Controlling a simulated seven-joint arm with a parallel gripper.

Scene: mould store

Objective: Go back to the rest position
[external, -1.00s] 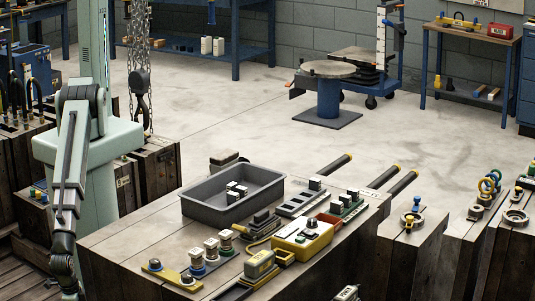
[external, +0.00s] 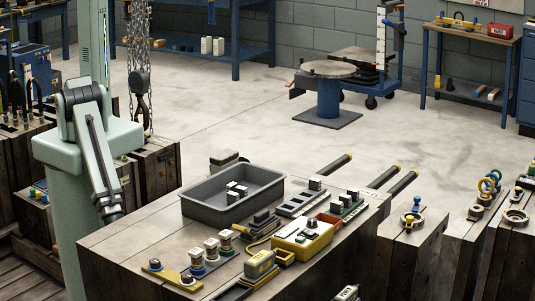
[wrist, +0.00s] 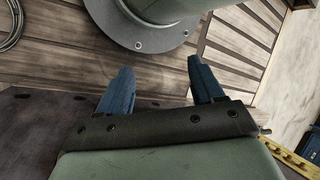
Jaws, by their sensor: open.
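My gripper (wrist: 160,66) shows in the wrist view with its two blue fingers spread apart and nothing between them. It hangs over wooden planks (wrist: 90,60), with the round foot of my own column at the top of that view. In the external view my arm is folded down in front of my column at the left, beside the left end of the workbench (external: 130,240). The gripper itself cannot be made out there. No held object shows.
On the bench are a grey bin (external: 207,212) with small white-topped parts, a yellow box (external: 303,246), a yellow device (external: 260,263) and several spools. A chain hook (external: 140,85) hangs behind my arm. A yellow strip (wrist: 295,165) shows at the wrist view's lower right.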

